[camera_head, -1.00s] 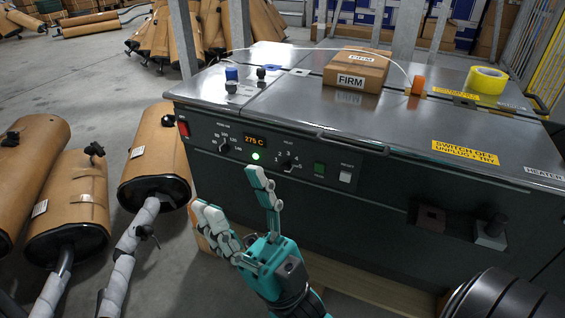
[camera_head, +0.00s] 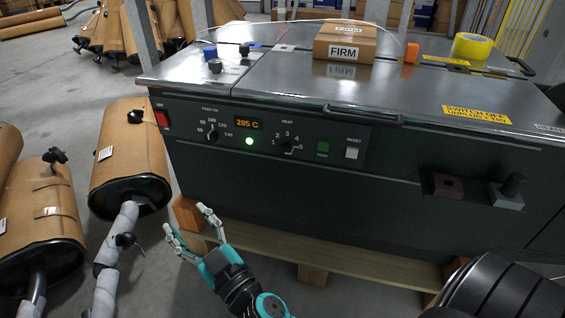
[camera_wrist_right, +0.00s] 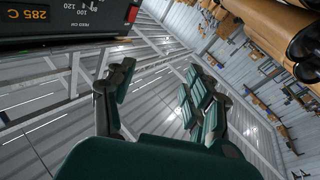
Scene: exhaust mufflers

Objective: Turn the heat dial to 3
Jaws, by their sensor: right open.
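The heat dial (camera_head: 287,147) is a small black knob on the front panel of the dark heater machine (camera_head: 330,200), ringed by the numbers 1 to 5. Its pointer is too small to read surely. A display (camera_head: 248,124) left of it reads 285 C, with a lit green lamp (camera_head: 249,141) below. My right gripper (camera_head: 185,219) is open and empty, below and left of the dial, apart from the panel. In the right wrist view its spread fingers (camera_wrist_right: 155,95) hold nothing, and the display shows at the upper left. My left gripper is not in view.
Beside the heat dial are a second dial (camera_head: 212,136), a green button (camera_head: 323,147), a reset switch (camera_head: 352,149) and a red switch (camera_head: 161,118). A FIRM box (camera_head: 345,42) and yellow tape (camera_head: 470,46) lie on top. Wrapped mufflers (camera_head: 128,150) stand at the left.

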